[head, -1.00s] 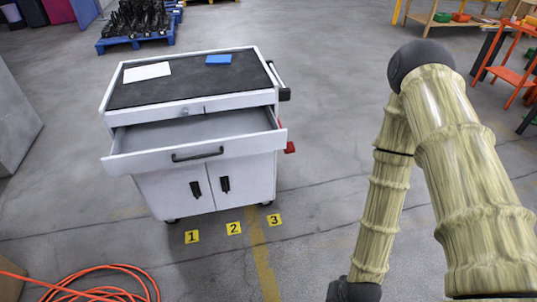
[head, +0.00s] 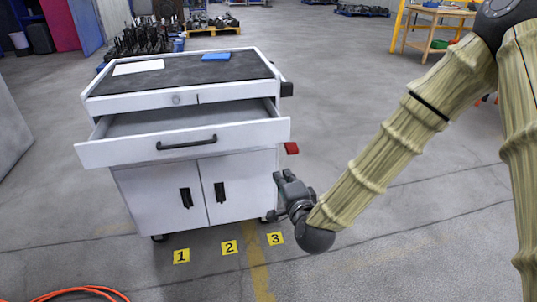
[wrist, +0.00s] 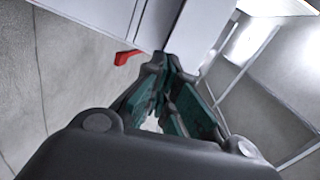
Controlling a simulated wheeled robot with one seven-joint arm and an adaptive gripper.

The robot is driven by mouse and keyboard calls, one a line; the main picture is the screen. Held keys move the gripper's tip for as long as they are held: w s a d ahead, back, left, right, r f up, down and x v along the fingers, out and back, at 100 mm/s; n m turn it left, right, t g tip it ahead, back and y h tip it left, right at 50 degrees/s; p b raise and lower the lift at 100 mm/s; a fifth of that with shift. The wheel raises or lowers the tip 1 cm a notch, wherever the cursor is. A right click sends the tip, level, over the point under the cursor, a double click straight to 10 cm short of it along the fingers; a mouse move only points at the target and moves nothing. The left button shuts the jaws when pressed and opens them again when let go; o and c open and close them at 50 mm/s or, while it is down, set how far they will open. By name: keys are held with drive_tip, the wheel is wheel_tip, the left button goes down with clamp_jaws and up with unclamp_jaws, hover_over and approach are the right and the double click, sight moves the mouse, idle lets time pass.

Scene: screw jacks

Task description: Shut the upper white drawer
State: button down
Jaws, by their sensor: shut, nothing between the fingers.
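The upper white drawer (head: 110,152) is pulled out of the white tool cabinet (head: 150,198), and its inside shows. Its front carries a dark bar handle (head: 187,143). My gripper (head: 281,175) is at the cabinet's right side, lower than the drawer front and apart from the handle in the head view. In the wrist view my gripper (wrist: 158,58) is shut and empty, with its fingertips close to white cabinet surfaces; whether they touch is unclear.
A red part (head: 291,148) sticks out from the cabinet's right side; it also shows in the wrist view (wrist: 126,57). Yellow number markers (head: 230,247) lie on the floor before the cabinet. An orange hose (head: 85,292) lies at the lower left.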

wheel_tip(320, 180, up, 3)
drive_tip(key=w+a+m+t+b, duration=0.1)
drive_tip(key=t, duration=0.1)
drive_tip(key=b, duration=0.3)
approach(267, 134)
drive_tip(key=x, duration=0.7)
drive_tip(key=shift+a, duration=0.1)
drive_tip(key=shift+w, duration=0.1)
